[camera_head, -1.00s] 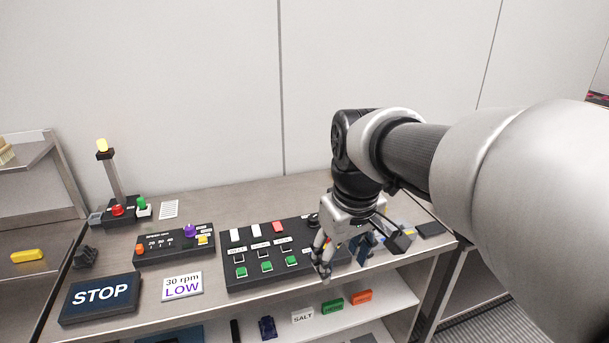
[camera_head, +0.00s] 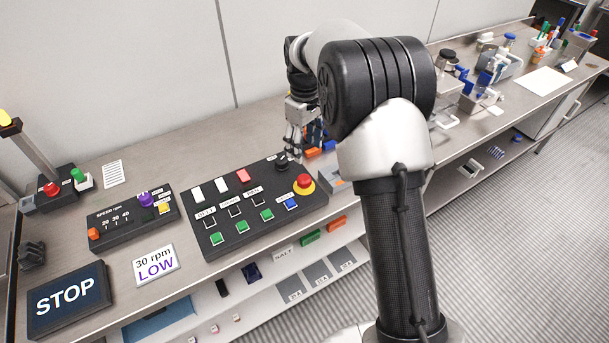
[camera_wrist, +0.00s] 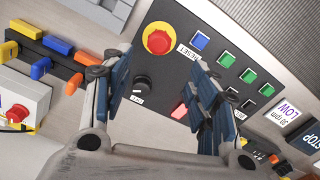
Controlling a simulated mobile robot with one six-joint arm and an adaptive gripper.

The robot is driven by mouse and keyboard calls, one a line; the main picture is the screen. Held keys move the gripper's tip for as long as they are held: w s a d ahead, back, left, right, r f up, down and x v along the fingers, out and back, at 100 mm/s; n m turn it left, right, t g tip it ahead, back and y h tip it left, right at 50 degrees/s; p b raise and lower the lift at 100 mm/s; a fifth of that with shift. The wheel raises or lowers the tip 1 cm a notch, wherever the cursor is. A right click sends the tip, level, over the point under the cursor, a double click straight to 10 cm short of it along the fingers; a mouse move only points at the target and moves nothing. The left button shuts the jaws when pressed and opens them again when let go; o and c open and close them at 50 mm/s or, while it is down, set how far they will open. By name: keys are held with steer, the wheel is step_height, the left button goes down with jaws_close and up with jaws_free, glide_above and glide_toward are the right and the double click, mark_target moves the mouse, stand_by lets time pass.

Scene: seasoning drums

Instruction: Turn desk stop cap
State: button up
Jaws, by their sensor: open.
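The red stop cap (camera_head: 304,182) sits on a yellow ring at the right end of the black control panel (camera_head: 222,246). In the wrist view the red cap (camera_wrist: 158,41) is near the top, slightly beyond the fingertips. My gripper (camera_head: 297,152) is open and empty above the back right of the panel, behind the cap in the head view. In the wrist view its two fingers (camera_wrist: 160,70) are spread either side of the black knob (camera_wrist: 141,88). The cap is uncovered and apart from the fingers.
The panel also carries white, red, green and blue buttons (camera_head: 291,203). Orange and blue pieces (camera_head: 313,150) lie right of the gripper. A second red cap (camera_head: 51,188) stands at the far left, beside a lamp post. A STOP sign (camera_head: 68,298) lies at front left.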

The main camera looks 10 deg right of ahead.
mark_target(304, 178)
step_height(304, 178, down, 13)
steer(key=b, duration=0.2)
steer(key=shift+w+b, duration=0.1)
steer(key=shift+b, duration=0.25)
steer(key=shift+c, duration=0.4)
steer(key=c, duration=1)
